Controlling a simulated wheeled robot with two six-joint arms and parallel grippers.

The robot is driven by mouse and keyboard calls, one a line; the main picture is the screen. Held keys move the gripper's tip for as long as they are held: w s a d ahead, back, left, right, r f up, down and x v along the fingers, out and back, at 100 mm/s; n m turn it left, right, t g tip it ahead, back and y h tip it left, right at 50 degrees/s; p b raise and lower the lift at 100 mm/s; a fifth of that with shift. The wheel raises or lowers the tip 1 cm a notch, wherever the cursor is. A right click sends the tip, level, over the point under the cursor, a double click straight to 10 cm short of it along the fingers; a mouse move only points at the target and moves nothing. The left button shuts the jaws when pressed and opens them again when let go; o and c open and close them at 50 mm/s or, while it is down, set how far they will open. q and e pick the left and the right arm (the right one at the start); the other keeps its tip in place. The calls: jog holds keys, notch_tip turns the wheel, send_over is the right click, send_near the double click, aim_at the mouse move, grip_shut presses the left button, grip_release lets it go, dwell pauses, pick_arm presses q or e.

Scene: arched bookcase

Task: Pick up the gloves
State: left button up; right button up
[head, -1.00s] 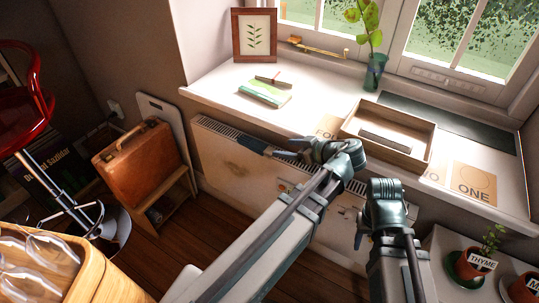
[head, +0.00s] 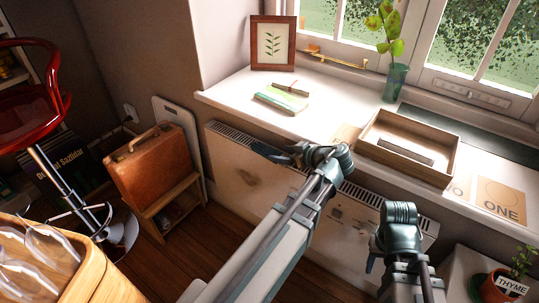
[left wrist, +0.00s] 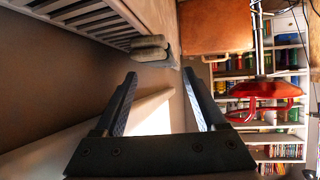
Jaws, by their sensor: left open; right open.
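Two grey-green, rounded, soft-looking lumps, probably the gloves (left wrist: 151,49), lie together at the end of the radiator grille in the left wrist view. I cannot make them out in the head view. My left gripper (head: 272,151) is in front of the radiator, just below the sill edge. In the left wrist view its fingers (left wrist: 160,74) are spread and empty, with the lumps beyond the tips and apart from them. My right gripper (head: 372,262) hangs low at the right, mostly hidden by its own arm; only a blue finger part shows.
The white radiator (head: 245,170) stands under the windowsill (head: 335,100). The sill holds a framed picture (head: 273,43), books (head: 281,100), a vase (head: 395,82) and a wooden tray (head: 408,148). A brown suitcase (head: 150,170) rests left of the radiator. A red chair (head: 35,100) stands farther left.

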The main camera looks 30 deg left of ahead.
aim_at(273, 153)
pick_arm(q)
jog(key=b+x, duration=0.1)
jog(key=x, duration=0.1)
jog(key=b+x, duration=0.1)
jog(key=x, duration=0.1)
jog(key=shift+w+a+f, duration=0.1)
jog(key=shift+f, duration=0.35)
jog(key=shift+a, duration=0.15)
jog(key=c, duration=1.1)
jog(key=shift+r, duration=0.2)
